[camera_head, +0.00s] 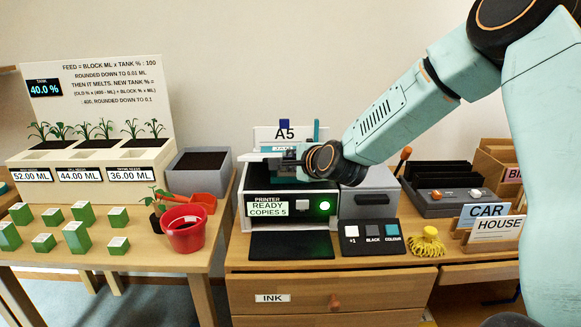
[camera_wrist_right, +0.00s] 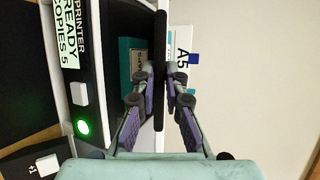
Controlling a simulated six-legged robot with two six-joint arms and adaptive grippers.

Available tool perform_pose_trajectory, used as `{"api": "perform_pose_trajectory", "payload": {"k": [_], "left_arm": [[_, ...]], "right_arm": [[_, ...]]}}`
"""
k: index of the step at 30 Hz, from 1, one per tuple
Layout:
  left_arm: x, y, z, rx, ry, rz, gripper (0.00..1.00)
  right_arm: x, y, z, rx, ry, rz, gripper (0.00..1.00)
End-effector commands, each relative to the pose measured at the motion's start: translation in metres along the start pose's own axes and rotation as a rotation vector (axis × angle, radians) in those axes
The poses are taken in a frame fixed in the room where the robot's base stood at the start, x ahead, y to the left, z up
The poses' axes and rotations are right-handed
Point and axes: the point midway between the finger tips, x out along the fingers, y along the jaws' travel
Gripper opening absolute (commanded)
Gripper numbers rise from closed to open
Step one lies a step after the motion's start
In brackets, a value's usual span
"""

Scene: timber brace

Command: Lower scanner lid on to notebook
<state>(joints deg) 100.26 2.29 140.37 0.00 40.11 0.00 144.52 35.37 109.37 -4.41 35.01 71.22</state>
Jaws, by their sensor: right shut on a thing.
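The printer (camera_head: 247,222) stands on the wooden desk, its display reading READY COPIES 5 beside a lit green button. My right gripper (camera_head: 291,162) is at its top, partly hidden by my wrist. In the right wrist view my right gripper (camera_wrist_right: 160,78) has its fingers on either side of a thin dark slab, the scanner lid (camera_wrist_right: 160,28), seen edge-on and shut between them. A teal notebook (camera_wrist_right: 130,56) shows beside the lid, partly hidden by a finger. I cannot tell the gap between lid and notebook. My left gripper is not in view.
An A5 sign (camera_head: 264,134) stands behind the printer. A button panel (camera_head: 367,240) and a yellow knotted thing (camera_head: 427,243) lie in front right. A red pot (camera_head: 186,236) and several green blocks (camera_head: 77,237) are on the left table, across a gap.

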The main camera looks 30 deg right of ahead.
Motion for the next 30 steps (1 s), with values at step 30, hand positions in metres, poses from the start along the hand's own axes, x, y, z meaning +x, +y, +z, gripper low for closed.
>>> {"api": "perform_pose_trajectory", "payload": {"k": [30], "left_arm": [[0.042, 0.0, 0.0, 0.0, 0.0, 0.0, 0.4]], "right_arm": [[0.015, 0.052, -0.007, 0.013, 0.003, 0.014, 0.0]]}}
